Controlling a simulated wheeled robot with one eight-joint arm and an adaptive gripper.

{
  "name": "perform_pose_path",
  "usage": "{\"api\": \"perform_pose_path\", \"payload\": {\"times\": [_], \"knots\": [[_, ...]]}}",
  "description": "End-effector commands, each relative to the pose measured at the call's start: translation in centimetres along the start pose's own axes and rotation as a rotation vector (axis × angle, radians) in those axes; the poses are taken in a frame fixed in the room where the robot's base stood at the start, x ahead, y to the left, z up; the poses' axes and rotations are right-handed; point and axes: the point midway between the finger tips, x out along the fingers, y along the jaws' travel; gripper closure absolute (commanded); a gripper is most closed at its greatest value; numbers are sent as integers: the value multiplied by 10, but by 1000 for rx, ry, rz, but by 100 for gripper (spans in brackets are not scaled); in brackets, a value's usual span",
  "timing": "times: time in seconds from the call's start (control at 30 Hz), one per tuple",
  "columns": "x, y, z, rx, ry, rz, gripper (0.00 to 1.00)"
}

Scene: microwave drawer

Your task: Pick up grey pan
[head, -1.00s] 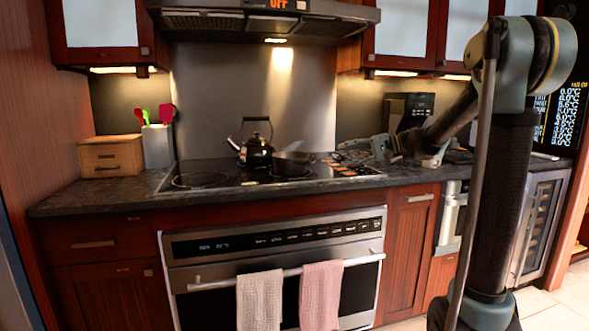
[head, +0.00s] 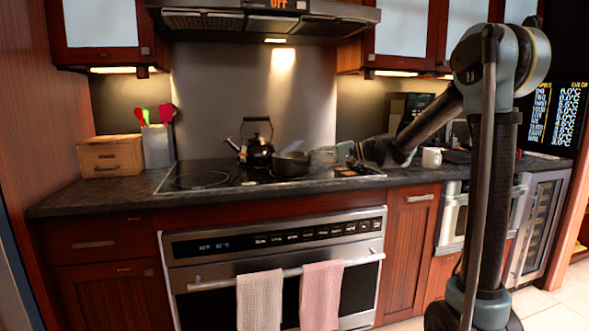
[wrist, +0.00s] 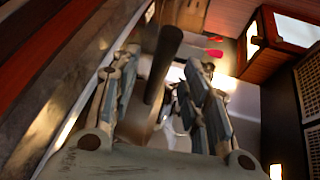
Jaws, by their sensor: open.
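The grey pan (head: 290,165) sits on the right part of the black cooktop, in front of and to the right of the dark kettle (head: 258,150). My gripper (head: 330,154) is low over the cooktop, just right of the pan. In the wrist view my gripper (wrist: 163,68) has its two fingers spread apart. A dark bar (wrist: 165,60), which looks like the pan's handle, shows in the gap between them. I cannot tell whether either finger touches it. The pan's bowl is not clear in the wrist view.
The cooktop (head: 205,180) is clear at the left. A wooden box (head: 110,155) and a grey utensil holder (head: 158,146) stand at the left. A white mug (head: 432,157) stands right of my gripper. The range hood (head: 265,20) hangs above.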

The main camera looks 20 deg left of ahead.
Motion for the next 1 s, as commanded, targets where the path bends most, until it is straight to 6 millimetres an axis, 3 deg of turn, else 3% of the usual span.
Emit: {"api": "perform_pose_path", "payload": {"times": [0.3, 0.57, 0.77, 1.0], "knots": [[41, 0, -4, 0, -3, 0, 58], [46, 0, -4, 0, 0, 0, 58], [46, 0, -4, 0, 0, 0, 99], [45, -1, -4, 0, 0, -1, 100]]}}
